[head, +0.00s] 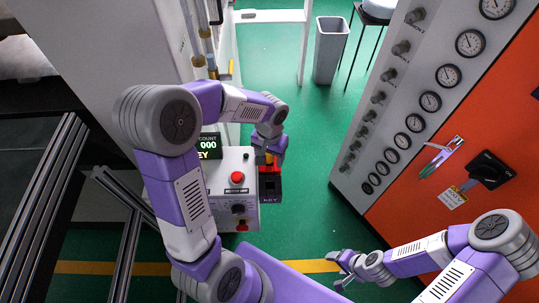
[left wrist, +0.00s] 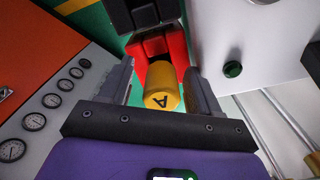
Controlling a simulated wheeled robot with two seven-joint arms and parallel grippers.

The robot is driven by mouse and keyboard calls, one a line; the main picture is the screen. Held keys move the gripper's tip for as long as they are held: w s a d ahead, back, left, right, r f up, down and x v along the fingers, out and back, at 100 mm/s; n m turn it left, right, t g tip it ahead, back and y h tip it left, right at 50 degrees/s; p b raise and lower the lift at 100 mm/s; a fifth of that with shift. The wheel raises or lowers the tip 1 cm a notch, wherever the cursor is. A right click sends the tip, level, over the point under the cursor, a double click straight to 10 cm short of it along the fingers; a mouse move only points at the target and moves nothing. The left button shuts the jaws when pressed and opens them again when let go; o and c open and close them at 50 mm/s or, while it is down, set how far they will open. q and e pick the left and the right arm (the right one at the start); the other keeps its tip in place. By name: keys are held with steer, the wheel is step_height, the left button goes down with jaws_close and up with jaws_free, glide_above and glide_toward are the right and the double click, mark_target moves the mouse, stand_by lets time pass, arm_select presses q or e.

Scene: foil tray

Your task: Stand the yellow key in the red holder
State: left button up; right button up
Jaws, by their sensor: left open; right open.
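The yellow key (left wrist: 161,90), marked with an A on its end, sits between the fingers of my left gripper (left wrist: 158,76) in the left wrist view. The fingers are open, with a gap on each side of it. The red holder (left wrist: 176,47) is right behind the key, which appears to stand in it; how deep is hidden. In the head view the left gripper (head: 269,158) is over the red holder (head: 264,169), and only a bit of yellow key (head: 269,158) shows. My right gripper (head: 336,268) is open and empty at the lower middle, far from the holder.
A black block labelled KEY (head: 270,189) adjoins the red holder. A control box (head: 246,165) with a red button stands to its left. A gauge panel (head: 400,110) is at right. A grey bin (head: 330,50) stands behind on green floor. The floor between is clear.

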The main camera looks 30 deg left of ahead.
arm_select(q)
steer(key=shift+a, duration=0.1)
steer(key=shift+r+p, duration=0.6)
steer(key=shift+r, duration=3.2)
